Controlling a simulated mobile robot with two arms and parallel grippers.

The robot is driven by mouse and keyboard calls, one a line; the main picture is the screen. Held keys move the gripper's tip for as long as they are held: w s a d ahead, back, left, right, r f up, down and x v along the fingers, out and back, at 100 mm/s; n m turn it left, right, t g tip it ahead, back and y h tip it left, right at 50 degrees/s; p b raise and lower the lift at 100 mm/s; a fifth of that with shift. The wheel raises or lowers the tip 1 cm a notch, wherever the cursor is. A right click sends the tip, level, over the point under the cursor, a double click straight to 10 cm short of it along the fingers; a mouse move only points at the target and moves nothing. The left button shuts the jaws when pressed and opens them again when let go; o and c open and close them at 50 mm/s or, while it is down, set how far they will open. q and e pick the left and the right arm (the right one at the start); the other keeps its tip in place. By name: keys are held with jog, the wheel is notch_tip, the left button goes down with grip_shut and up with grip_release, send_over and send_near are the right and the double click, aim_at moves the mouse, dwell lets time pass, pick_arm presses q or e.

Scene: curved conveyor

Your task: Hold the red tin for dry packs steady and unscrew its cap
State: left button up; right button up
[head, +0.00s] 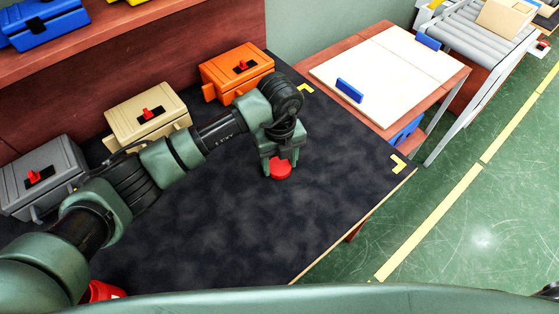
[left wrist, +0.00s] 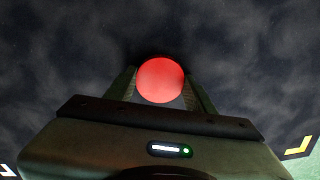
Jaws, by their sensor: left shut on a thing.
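A round red thing, which I take for the red tin (head: 281,169), is at the dark table's right part. My left gripper (head: 280,160) comes down over it from above, shut on it. In the left wrist view the red tin (left wrist: 160,80) shows as a plain red disc between the two fingers (left wrist: 160,92). I cannot tell its cap apart from its body. Another red thing (head: 100,292) shows at the lower left in the head view, mostly hidden by my left arm; I cannot tell what it is. My right gripper is not in view.
Grey (head: 42,178), beige (head: 147,115) and orange (head: 236,72) cases with red latches stand along the table's back. Yellow corner marks (head: 398,163) lie near its right edge. A side table with a pale board (head: 385,75) and a roller conveyor (head: 480,30) are beyond. The table's front is clear.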

aim_at(279, 166)
pick_arm(q)
jog(key=shift+f, duration=0.2)
jog(key=o, duration=1.6)
jog(key=shift+r, duration=0.1)
jog(key=shift+c, duration=0.2)
notch_tip(279, 166, up, 12)
jog(key=b, duration=0.1)
jog(key=shift+r, duration=0.15)
